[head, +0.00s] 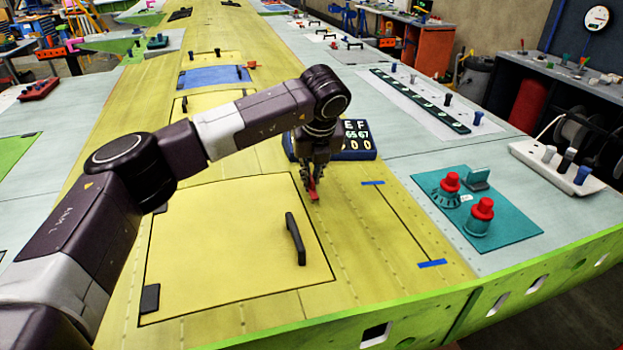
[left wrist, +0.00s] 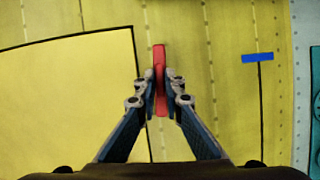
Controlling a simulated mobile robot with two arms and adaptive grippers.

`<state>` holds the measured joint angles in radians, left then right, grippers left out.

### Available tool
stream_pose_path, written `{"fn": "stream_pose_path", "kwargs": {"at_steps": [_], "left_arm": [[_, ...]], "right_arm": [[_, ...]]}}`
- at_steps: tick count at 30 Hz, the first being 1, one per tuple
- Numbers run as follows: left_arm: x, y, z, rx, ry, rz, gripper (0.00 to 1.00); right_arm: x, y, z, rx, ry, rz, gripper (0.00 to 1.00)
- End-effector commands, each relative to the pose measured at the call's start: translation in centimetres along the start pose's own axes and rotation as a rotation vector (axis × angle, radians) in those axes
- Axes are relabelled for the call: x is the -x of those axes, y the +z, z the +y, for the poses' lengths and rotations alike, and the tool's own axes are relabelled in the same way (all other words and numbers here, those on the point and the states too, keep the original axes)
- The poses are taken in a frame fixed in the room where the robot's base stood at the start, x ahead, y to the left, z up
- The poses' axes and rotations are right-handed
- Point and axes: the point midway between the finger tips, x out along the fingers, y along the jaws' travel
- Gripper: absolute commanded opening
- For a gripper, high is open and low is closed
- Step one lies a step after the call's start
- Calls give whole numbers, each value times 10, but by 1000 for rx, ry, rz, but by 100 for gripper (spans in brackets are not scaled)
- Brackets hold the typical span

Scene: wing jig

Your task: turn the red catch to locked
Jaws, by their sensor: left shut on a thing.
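The red catch (head: 313,190) is a small red bar on the yellow wing skin, just off the right edge of a large yellow hatch panel (head: 220,235). In the left wrist view the catch (left wrist: 159,55) lies lengthwise, running away from me, beside the hatch's dark edge line. My left gripper (head: 313,180) reaches down to it from above, and in the left wrist view its fingers (left wrist: 160,87) are closed on both sides of the bar. The near part of the catch lies between the fingers. My right gripper is not in view.
The hatch has a black handle (head: 295,239) and a dark hinge (head: 150,298). A dark blue display box (head: 357,139) stands behind the gripper. A teal mat (head: 515,228) with red-topped knobs (head: 480,215) lies to the right. Blue tape strips (head: 432,263) mark the skin.

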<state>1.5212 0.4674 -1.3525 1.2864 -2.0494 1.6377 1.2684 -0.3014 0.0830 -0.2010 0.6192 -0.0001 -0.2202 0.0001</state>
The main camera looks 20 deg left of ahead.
Motion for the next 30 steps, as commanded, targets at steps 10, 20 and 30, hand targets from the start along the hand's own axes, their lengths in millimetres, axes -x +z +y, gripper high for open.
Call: {"fn": "stream_pose_path", "kwargs": {"at_steps": [10, 20, 30], "left_arm": [[-4, -1, 3, -256, -111, -3, 0], [-2, 2, 5, -546, -231, -2, 0], [1, 5, 8, -842, -354, -2, 0]], "right_arm": [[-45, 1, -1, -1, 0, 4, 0], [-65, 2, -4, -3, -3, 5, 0], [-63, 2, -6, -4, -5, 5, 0]]}}
